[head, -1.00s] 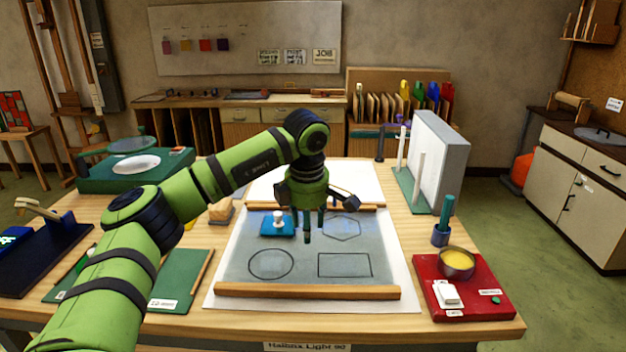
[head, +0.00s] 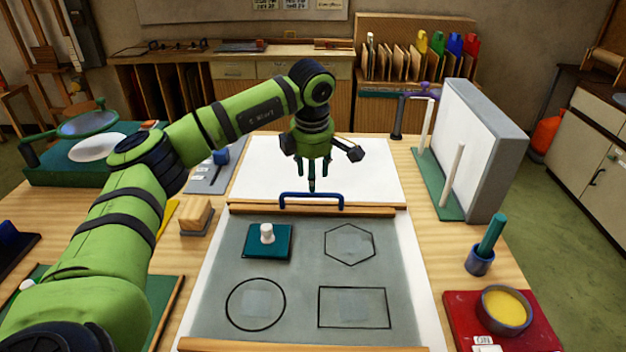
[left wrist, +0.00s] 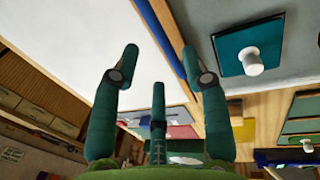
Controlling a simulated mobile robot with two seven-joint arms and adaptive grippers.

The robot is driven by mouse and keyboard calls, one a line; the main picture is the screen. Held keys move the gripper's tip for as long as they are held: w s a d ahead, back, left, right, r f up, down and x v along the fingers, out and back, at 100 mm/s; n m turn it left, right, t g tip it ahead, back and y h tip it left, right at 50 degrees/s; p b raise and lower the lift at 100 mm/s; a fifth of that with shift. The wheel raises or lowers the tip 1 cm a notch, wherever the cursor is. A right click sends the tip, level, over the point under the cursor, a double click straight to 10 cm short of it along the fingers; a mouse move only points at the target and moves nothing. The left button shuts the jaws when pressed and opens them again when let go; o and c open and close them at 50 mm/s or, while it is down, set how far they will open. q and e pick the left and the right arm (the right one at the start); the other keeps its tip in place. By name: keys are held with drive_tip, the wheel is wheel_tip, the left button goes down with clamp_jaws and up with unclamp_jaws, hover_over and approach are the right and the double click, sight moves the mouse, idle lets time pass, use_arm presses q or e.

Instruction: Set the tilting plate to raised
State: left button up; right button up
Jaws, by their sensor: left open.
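A flat grey plate (head: 305,262) marked with a circle, a hexagon and a rectangle lies between wooden bars on white paper. A blue handle (head: 311,195) stands at its far wooden bar (head: 350,211). I cannot tell which piece the handle belongs to. A teal square block (head: 268,252) with a white knob (head: 267,233) sits on the plate; it also shows in the left wrist view (left wrist: 265,28). My left gripper (head: 312,185) points down at the blue handle, open and empty, fingers spread in the left wrist view (left wrist: 160,60). Contact with the handle is unclear. My right gripper is out of view.
A white sheet (head: 350,170) lies flat behind the handle. A tall white-faced panel (head: 480,145) stands on a green base at right. A teal-handled tool stands in a blue cup (head: 480,262), near a yellow bowl (head: 503,310). A wooden block (head: 197,215) sits at left.

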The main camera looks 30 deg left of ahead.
sight(312, 195)
use_arm(q)
drive_tip(key=f, duration=0.2)
drive_tip(key=f+p, duration=0.1)
drive_tip(key=shift+w+a+f, duration=0.15)
drive_tip(key=shift+a+f, duration=0.1)
drive_tip(key=shift+f, duration=0.1)
drive_tip(key=shift+w+f, duration=0.15)
drive_tip(key=shift+f, duration=0.2)
drive_tip(key=shift+w+f, duration=0.1)
drive_tip(key=shift+f, duration=0.15)
clamp_jaws()
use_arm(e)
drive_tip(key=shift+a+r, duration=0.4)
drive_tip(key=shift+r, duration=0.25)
